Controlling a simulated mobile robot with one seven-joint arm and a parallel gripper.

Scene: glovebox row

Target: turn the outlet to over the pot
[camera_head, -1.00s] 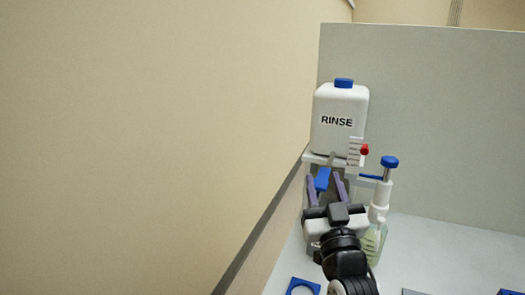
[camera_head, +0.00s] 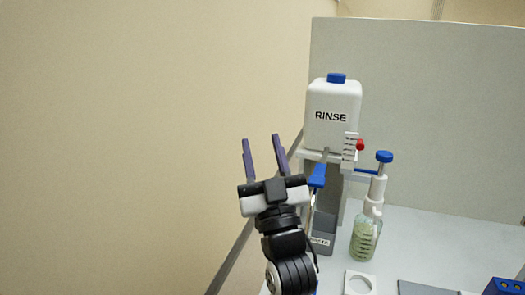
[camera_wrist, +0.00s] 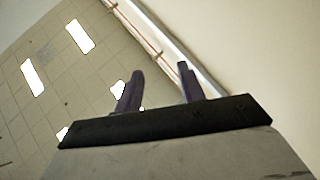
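A glass bottle (camera_head: 365,240) with pale green liquid carries a white dispenser (camera_head: 374,196) with a blue knob. A thin blue arm (camera_head: 366,171), which looks like its outlet, points left from the dispenser towards the rinse stand. A white ring-shaped piece (camera_head: 360,283) lies in front of the bottle; I cannot tell whether it is the pot. My gripper (camera_head: 262,138) is open and empty, left of the stand and apart from the bottle. Its two purple fingers also show spread in the wrist view (camera_wrist: 160,70), with nothing between them.
A white RINSE container (camera_head: 332,115) with a red tap (camera_head: 360,145) sits on a stand, with a blue lever (camera_head: 317,176) and grey base (camera_head: 322,243) below. A grey pad (camera_head: 425,288) and blue block (camera_head: 505,286) are at front right. A beige wall (camera_head: 120,130) is left.

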